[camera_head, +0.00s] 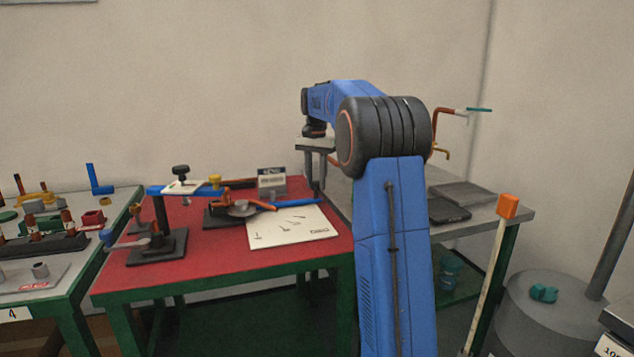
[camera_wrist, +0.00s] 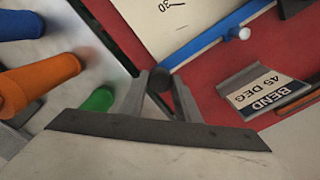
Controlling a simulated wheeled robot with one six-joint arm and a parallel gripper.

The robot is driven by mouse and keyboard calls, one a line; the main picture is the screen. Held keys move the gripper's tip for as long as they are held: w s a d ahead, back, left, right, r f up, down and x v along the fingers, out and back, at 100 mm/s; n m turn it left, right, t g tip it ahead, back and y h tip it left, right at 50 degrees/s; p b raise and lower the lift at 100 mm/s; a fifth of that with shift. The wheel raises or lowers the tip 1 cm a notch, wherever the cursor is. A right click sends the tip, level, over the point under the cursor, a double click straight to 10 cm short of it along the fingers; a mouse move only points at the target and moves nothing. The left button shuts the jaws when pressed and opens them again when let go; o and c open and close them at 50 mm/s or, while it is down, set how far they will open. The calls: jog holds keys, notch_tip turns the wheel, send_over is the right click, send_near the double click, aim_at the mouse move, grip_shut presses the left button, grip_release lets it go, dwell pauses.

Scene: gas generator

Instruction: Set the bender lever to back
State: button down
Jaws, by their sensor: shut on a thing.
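The bender (camera_head: 235,208) stands on the red table, with orange and blue bars on it. My gripper (camera_head: 316,178) points down at the table's back right, to the right of the bender. In the wrist view my gripper (camera_wrist: 160,95) is shut on a dark, round-ended grip (camera_wrist: 160,80), which looks like the bender lever's end.
A white marked sheet (camera_head: 292,228) lies on the red table (camera_head: 135,281). A black stand (camera_head: 160,245) is at its left. Another table with several coloured fittings (camera_head: 45,235) is farther left. A grey bench (camera_head: 480,210) adjoins on the right.

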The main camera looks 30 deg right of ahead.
jog(key=shift+w+r, duration=0.1)
jog(key=shift+w, duration=0.05)
jog(key=c, duration=1.3)
grip_release()
jog(key=shift+c, duration=0.2)
notch_tip(320, 180, up, 17)
jog(key=shift+r, duration=0.15)
